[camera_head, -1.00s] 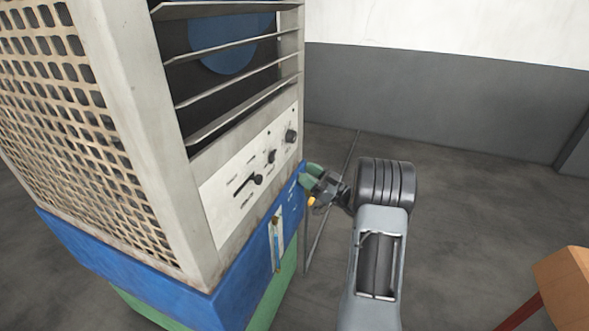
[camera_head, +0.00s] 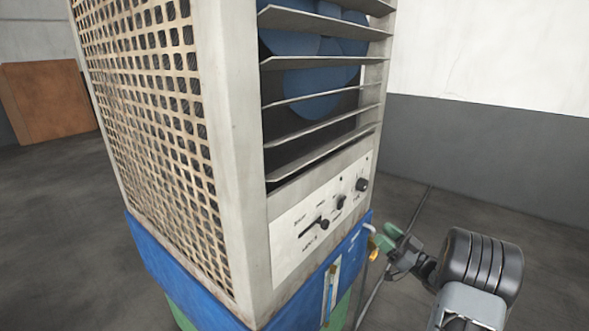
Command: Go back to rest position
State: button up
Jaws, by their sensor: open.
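My gripper (camera_head: 385,243) is at the right front corner of a tall cooler-like machine, low on its blue base. Its green fingers are beside a small yellow-orange part (camera_head: 374,254) at the base's edge. The fingers are open; whether they touch that part cannot be told. My dark wrist and grey arm link extend to the lower right. The machine (camera_head: 245,160) has a beige mesh side, a louvred front with a blue fan, and a white control panel (camera_head: 322,225) with a lever and knobs.
The blue base (camera_head: 190,287) sits above a green lower part (camera_head: 183,316). A brown box (camera_head: 48,103) stands on the floor at the far left. A white and grey wall (camera_head: 490,145) is behind. The grey floor right of the machine is open.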

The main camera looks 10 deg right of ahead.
jog(key=w+d+f+m+g+h, duration=0.35)
jog(key=d+f+m+h, duration=0.65)
jog(key=h, duration=0.7)
jog(key=s+a+r+g+p, duration=0.1)
jog(key=s+a+r+g, duration=0.2)
jog(key=s+a+g, duration=0.5)
jog(key=s+a+r+g+p, duration=0.1)
jog(key=s+a+r+g, duration=0.25)
jog(key=s+a, duration=0.95)
jog(key=s+a+r+n+t+y+p, duration=0.1)
jog(key=s+a+r, duration=0.2)
jog(key=a+r, duration=0.3)
jog(key=shift+a+r+n+t+y, duration=0.2)
jog(key=shift+a+n+t+y, duration=0.15)
jog(key=shift+a, duration=0.75)
jog(key=shift+c, duration=0.3)
